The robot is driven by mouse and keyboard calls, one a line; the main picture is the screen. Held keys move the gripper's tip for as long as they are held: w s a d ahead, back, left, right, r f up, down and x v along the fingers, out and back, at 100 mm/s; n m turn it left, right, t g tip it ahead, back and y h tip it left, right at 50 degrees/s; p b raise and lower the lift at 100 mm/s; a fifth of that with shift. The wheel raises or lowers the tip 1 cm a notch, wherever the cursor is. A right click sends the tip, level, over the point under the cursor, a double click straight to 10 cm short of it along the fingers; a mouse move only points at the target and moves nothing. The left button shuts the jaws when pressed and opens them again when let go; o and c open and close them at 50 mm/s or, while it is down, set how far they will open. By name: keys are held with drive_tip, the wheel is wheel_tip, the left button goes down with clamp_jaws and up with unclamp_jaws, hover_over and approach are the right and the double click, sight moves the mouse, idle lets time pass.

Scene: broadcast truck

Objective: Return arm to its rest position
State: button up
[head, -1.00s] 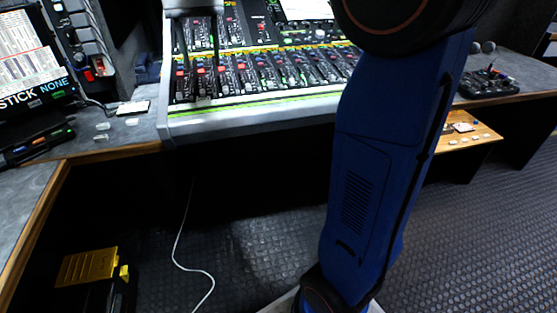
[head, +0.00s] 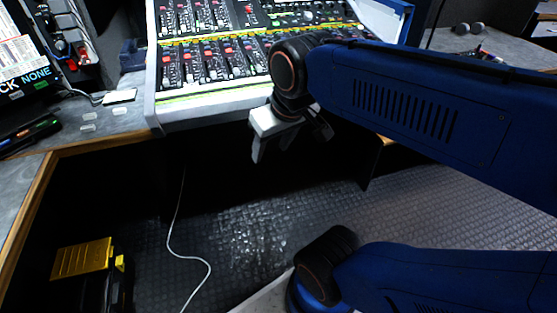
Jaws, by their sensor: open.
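My gripper (head: 274,150) is in the head view, in front of the front edge of the mixing console (head: 215,105). Its pale fingers point down over the dark space below the desk. The fingers are apart and nothing is between them. My blue arm is folded, with one link across the upper right and another across the lower right. The arm hides the right part of the console and most of the wooden ledge to its right.
The desk (head: 115,118) on the left carries a white phone-like item (head: 119,97) and small pale pieces. A yellow-topped black case (head: 82,258) stands on the floor at lower left. A white cable (head: 185,258) lies on the textured floor. The floor's middle is clear.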

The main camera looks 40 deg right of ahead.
drive_tip(key=s+f, duration=0.2)
drive_tip(key=f, duration=0.1)
drive_tip(key=shift+s+d, duration=0.15)
